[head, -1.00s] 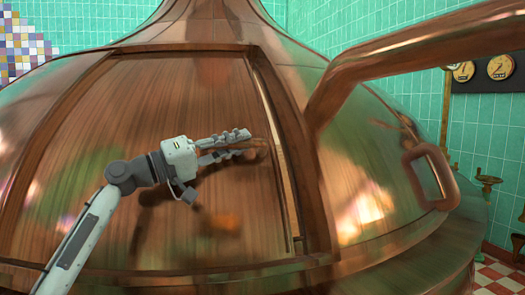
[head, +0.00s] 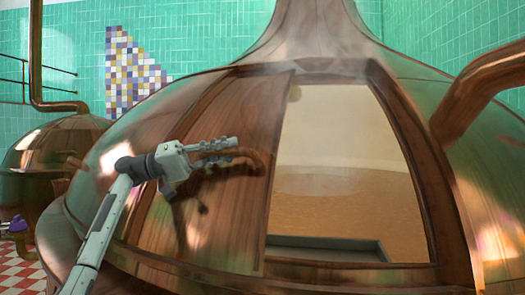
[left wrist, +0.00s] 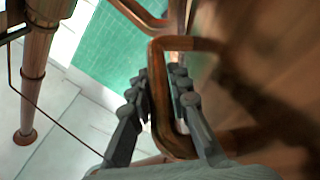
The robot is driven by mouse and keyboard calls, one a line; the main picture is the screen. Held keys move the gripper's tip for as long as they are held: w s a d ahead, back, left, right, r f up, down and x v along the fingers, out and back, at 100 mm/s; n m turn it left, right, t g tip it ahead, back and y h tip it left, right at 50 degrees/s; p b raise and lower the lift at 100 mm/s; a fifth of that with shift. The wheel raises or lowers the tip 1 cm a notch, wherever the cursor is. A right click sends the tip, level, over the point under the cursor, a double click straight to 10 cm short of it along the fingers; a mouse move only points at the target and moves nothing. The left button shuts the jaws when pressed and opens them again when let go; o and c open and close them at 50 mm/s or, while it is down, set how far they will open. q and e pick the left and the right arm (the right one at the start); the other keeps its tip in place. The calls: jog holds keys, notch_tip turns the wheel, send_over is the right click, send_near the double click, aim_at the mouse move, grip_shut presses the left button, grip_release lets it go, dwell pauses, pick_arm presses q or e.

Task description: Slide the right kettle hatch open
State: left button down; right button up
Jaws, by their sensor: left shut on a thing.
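The copper kettle (head: 120,165) fills most of the head view. Its hatch panel (head: 245,105) stands slid to the left, and a wide opening (head: 340,130) shows to its right, with light brown liquid and a little steam inside. My left gripper (head: 232,152) is in front of the panel's right part, shut on the hatch handle. In the left wrist view, the copper handle (left wrist: 160,100) is a bent bar lying between the two fingers of the left gripper (left wrist: 160,82). The right gripper is in neither view.
A thick copper pipe (head: 470,100) stands out at the right. A smaller copper kettle (head: 45,150) with its own pipe is at the far left. Red and white floor tiles (head: 22,268) show at lower left.

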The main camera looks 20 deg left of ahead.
aim_at(202, 154)
pick_arm(q)
jog(key=a, duration=0.3)
jog(key=shift+s+a+f, duration=0.1)
jog(key=shift+s+f, duration=0.1)
jog(key=shift+f, duration=0.2)
jog(key=shift+f+g, duration=0.1)
jog(key=shift+g, duration=0.2)
jog(key=c, duration=1.7)
grip_release()
jog(key=shift+s, duration=0.1)
jog(key=shift+o, duration=1.4)
jog(key=shift+r, duration=0.2)
jog(key=v, duration=1.1)
jog(key=shift+s+a+f, duration=0.2)
jog(key=shift+a, duration=0.1)
